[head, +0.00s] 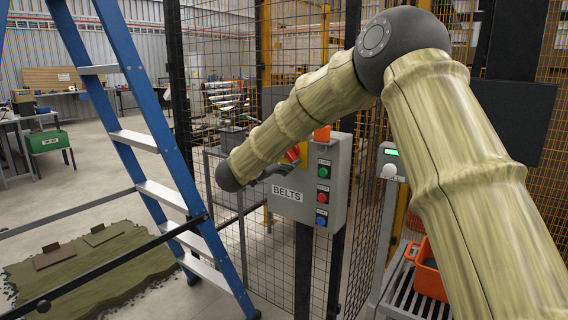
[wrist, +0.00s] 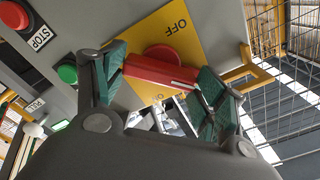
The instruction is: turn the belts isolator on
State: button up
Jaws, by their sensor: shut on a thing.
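The BELTS box (head: 332,175) is a grey panel on a dark post in the middle of the head view. On its left part sits the belts isolator, a red handle (wrist: 158,72) on a yellow plate (wrist: 197,48). The red handle also shows in the head view (head: 292,154). The plate carries the word OFF; another marking below the handle is partly hidden by my gripper. My gripper (wrist: 160,77) is shut on the red handle, one green pad at each end of it. Which marking the handle points to I cannot tell.
Green, red and blue buttons (head: 322,197) run down the box's right side. A blue ladder (head: 150,140) stands at left. Mesh fence panels (head: 225,90) flank the post. An orange crate (head: 430,270) sits at lower right, near a smaller grey box with a green display (head: 391,152).

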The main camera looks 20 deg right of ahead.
jog(key=m+b, duration=0.8)
jog(key=shift+f+m+b, duration=0.2)
jog(key=shift+m+b, duration=0.1)
jog(key=shift+b, duration=0.05)
dwell(0.4)
jog(key=o, duration=1)
jog(key=shift+d, duration=0.1)
jog(key=shift+r, duration=0.1)
jog(key=shift+s, duration=0.1)
jog(key=v, duration=1.2)
